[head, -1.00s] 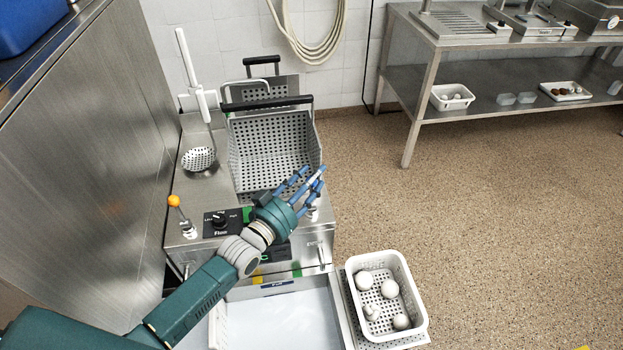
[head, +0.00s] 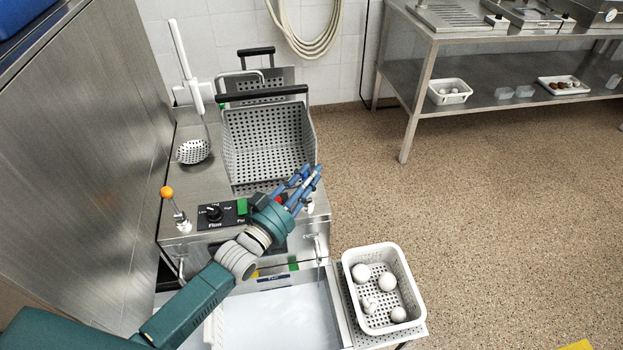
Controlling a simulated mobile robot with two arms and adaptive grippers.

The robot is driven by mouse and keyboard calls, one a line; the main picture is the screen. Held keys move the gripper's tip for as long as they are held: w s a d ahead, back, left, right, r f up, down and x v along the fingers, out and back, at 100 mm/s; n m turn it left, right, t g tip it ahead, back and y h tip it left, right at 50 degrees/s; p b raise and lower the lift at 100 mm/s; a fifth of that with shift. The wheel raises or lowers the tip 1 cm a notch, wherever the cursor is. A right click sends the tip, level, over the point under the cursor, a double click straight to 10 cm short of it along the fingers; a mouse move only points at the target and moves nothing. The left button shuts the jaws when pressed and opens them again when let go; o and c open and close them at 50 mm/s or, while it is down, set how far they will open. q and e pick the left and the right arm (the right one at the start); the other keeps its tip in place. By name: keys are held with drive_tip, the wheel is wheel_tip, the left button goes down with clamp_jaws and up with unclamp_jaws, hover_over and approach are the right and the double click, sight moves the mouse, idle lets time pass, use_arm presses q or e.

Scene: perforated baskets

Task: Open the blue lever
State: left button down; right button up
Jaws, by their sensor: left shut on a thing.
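My left gripper (head: 303,182) is at the right front corner of the steel machine (head: 190,240). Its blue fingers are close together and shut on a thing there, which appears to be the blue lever. The fingers hide nearly all of that lever, and blue on blue makes its outline hard to tell. Another lever, with an orange ball (head: 167,192), stands at the left front corner, clear of the gripper. A black dial (head: 214,213) and a green button (head: 242,206) lie between the two. My right gripper is not in view.
A perforated basket (head: 238,150) with a black handle stands behind the gripper. A perforated ladle (head: 193,151) rests at left. A white basket (head: 409,290) with several pale round items sits at lower right. A tall steel wall (head: 80,150) bounds the left; the floor at right is clear.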

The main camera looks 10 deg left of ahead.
use_arm(q)
drive_tip(key=s+m+b, duration=0.1)
drive_tip(key=b, duration=0.1)
drive_tip(key=f+m+t+h+b, duration=0.1)
drive_tip(key=shift+s+d+f+t+b, duration=0.1)
drive_tip(key=shift+s+t+b, duration=0.2)
drive_tip(key=shift+s+b, duration=0.05)
drive_tip(key=s+d+f+b, duration=0.2)
drive_tip(key=s+f, duration=0.2)
drive_tip(key=s, duration=0.1)
drive_tip(key=shift+f+m+h, duration=0.15)
drive_tip(key=shift+m+h, duration=0.15)
drive_tip(key=shift+m, duration=0.1)
drive_tip(key=c, duration=1.6)
unclamp_jaws()
drive_tip(key=shift+o, duration=0.4)
